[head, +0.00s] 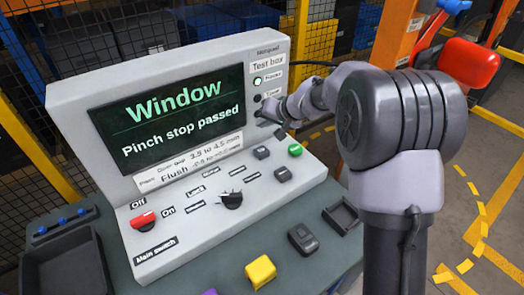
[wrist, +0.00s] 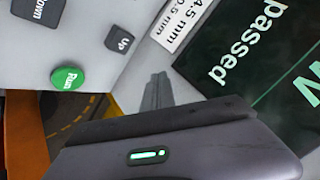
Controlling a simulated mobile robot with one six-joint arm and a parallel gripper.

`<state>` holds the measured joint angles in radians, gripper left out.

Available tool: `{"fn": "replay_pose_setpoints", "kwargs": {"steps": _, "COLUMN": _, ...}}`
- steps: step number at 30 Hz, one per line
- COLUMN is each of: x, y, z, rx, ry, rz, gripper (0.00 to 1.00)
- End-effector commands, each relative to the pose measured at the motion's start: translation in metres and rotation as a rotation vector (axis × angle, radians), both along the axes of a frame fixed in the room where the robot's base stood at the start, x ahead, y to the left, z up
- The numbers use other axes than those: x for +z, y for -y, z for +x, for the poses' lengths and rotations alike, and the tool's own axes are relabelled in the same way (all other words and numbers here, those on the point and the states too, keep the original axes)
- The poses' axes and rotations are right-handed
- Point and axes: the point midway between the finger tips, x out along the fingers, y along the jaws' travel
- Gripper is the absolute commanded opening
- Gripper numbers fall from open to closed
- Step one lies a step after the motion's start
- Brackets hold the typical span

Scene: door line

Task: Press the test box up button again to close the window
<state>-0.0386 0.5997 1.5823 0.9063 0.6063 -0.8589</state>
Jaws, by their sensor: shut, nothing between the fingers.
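The test box (head: 75,110) stands on a bench with its screen (head: 170,118) reading "Window" and "Pinch stop passed". The dark grey Up button (head: 261,152) is on the sloped panel below the screen. It also shows in the wrist view (wrist: 118,40), labelled "Up". The Down button (head: 282,173) and green Run button (head: 295,149) are close to it. My gripper (wrist: 157,92) is shut and empty, with its fingertips apart from the Up button in the wrist view. In the head view it is small and partly hidden near the box's right edge.
The red main switch (head: 143,219) and a black knob (head: 231,200) are on the same panel. A yellow block (head: 260,271), a dark grey device (head: 303,238) and a dark tray (head: 342,216) sit on the bench in front.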

Motion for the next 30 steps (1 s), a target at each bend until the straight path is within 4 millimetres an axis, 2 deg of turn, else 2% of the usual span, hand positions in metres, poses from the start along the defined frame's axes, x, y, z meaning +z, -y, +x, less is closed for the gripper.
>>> {"fn": "replay_pose_setpoints", "kwargs": {"steps": 16, "x": -0.078, "y": 0.000, "z": 0.000, "rx": -0.001, "ry": 0.000, "rz": 0.001, "gripper": 0.00}}
{"fn": "replay_pose_setpoints", "kwargs": {"steps": 20, "x": -0.084, "y": 0.000, "z": 0.000, "rx": -0.001, "ry": -0.001, "rz": 0.001, "gripper": 0.00}}
{"fn": "replay_pose_setpoints", "kwargs": {"steps": 30, "x": -0.081, "y": 0.000, "z": 0.000, "rx": -0.001, "ry": 0.000, "rz": 0.001, "gripper": 0.00}}
